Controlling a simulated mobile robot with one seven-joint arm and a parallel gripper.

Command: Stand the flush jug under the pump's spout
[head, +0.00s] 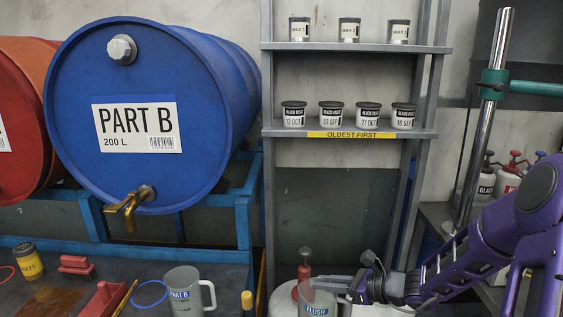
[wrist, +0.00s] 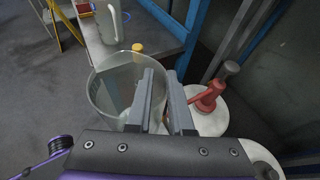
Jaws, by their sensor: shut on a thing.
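The flush jug (head: 317,307) is a clear grey cup with a blue FLUSH label, at the bottom edge of the head view. In the wrist view the jug (wrist: 112,92) appears open-topped and empty, to the left of the fingers. My gripper (head: 338,285) is shut on the jug at its side; the fingers (wrist: 161,78) hide the gripped part. The red pump (head: 304,268) stands on a white drum lid (head: 283,298), just behind the jug. In the wrist view the pump (wrist: 209,97) is right of my fingers, apart from the jug. Its spout is partly hidden.
A PART B jug (head: 187,292), a yellow-capped bottle (head: 247,302) and red tools (head: 103,298) stand on the bench at left. A blue PART B drum (head: 140,115) with a brass tap lies above. A grey shelf post (head: 409,200) rises behind my gripper.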

